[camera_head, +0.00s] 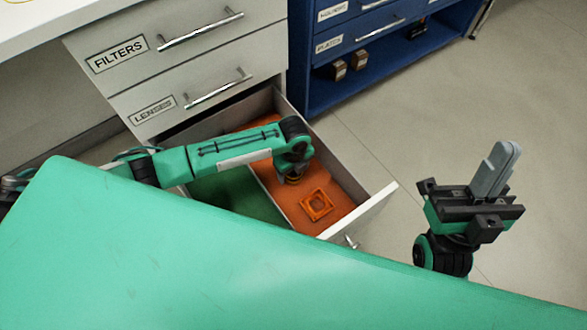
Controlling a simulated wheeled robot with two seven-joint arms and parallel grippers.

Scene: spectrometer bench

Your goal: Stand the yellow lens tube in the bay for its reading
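My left arm reaches in from the left over the open bottom drawer (362,212), and its wrist (295,145) points down into the orange-floored part. My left gripper is mostly hidden under that wrist, so its fingers cannot be made out. A small yellowish patch (293,180) shows just below the wrist; I cannot tell whether it is the yellow lens tube or part of my arm. An orange square frame (317,205) lies on the drawer floor to the right. My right gripper (497,167) is raised at the right, fingers together and empty. No bay is clearly recognisable.
The drawer also has a green-floored part (235,193). Closed drawers labelled FILTERS (130,52) and LENSES (170,100) sit above it. A blue cabinet (297,60) with small brown items (348,66) stands behind. The floor at the right is clear.

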